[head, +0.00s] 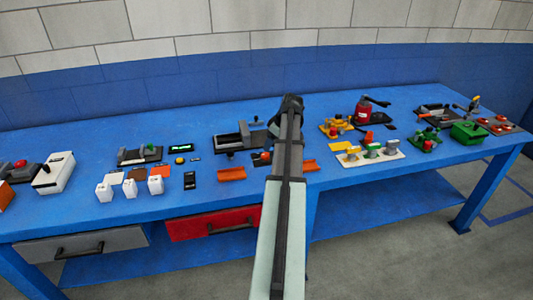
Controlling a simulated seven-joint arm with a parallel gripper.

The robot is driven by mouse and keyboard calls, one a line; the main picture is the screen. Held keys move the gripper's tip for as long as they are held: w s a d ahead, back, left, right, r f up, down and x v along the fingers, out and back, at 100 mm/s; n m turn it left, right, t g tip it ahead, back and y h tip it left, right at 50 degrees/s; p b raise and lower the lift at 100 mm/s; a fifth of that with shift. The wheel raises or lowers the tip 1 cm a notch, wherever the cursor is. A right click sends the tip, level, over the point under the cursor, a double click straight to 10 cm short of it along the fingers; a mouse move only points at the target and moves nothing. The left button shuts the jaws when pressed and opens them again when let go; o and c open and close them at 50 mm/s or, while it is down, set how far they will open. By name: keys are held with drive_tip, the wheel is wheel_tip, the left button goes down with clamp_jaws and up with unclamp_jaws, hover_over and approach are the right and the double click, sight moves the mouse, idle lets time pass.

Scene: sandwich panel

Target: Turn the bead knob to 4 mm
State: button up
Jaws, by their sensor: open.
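I cannot surely pick out the bead knob or read a 4 mm mark at this size. A white plate (384,158) right of my arm carries upright grey, green and yellow pieces that may be knobs or blocks. A small round yellow piece (180,160) sits left of my arm, below a small black display (181,148) with green characters too small to read. My arm reaches up the middle of the view to a dark joint over the bench. No gripper fingers show; my arm may hide them and part of the bench behind it.
The blue bench (225,203) holds many small fixtures. White boxes (104,192) stand front left, and orange trays (231,173) lie near the middle. The bench's back strip is mostly clear.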

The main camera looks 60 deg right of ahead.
sight(265, 154)
drive_tip(key=shift+x, duration=3.55)
drive_tip(key=c, duration=1)
